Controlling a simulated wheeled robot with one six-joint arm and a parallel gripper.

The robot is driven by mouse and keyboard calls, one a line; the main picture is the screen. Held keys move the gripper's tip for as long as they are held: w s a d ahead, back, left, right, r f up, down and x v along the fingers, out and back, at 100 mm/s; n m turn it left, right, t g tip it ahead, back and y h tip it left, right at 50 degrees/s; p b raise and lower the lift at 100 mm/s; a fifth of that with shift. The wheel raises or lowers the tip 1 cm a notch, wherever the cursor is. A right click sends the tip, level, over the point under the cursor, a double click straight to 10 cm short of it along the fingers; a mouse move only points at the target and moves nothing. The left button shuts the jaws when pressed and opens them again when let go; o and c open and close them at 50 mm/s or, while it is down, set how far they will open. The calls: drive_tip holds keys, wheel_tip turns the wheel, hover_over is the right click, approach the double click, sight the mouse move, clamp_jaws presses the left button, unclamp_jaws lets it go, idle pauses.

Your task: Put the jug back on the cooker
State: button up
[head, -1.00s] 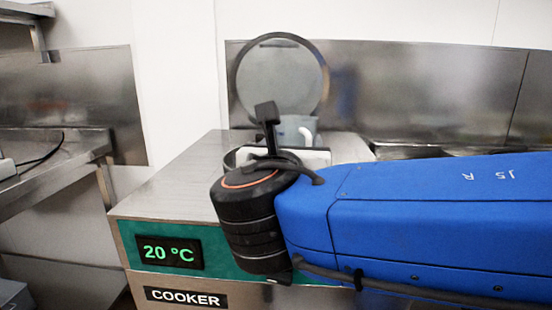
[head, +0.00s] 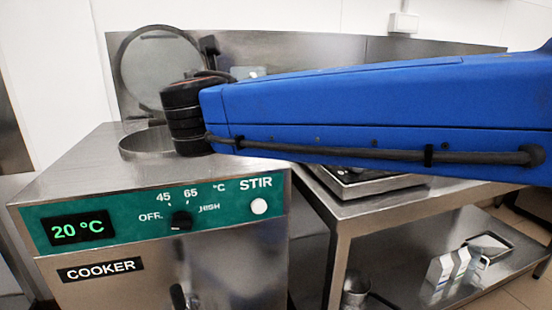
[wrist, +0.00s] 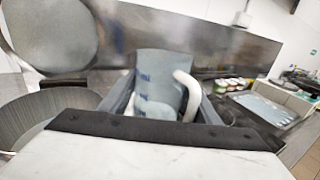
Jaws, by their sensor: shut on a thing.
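The jug (wrist: 158,82) is a grey-blue translucent vessel with blue markings and a white handle on its right. It looks upright in the wrist view. My gripper (wrist: 165,104) is shut on it, with a finger on each side. In the head view my blue arm hides most of the gripper, and only a pale bit of the jug (head: 247,72) shows above the arm. The cooker (head: 85,178) is a steel box with a green panel reading 20 °C. Its round well (head: 146,143) is open, and also shows left of the jug in the wrist view (wrist: 45,115).
The round lid (head: 160,70) stands raised behind the well. A steel table (head: 375,205) adjoins on the right, with a flat appliance on top. Its lower shelf holds white cartons (head: 440,270) and a tray (head: 490,247). Small tubs (wrist: 232,84) and a tray (wrist: 262,108) lie right of the jug.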

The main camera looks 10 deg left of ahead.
drive_tip(key=f, duration=0.5)
drive_tip(key=shift+w+d, duration=0.15)
drive_tip(key=shift+d, duration=0.1)
drive_tip(key=shift+f, duration=2.45)
drive_tip(key=shift+f, duration=0.1)
drive_tip(key=o, duration=1.2)
drive_tip(key=s, duration=0.8)
drive_tip(key=s+d, duration=0.1)
drive_tip(key=s, duration=0.3)
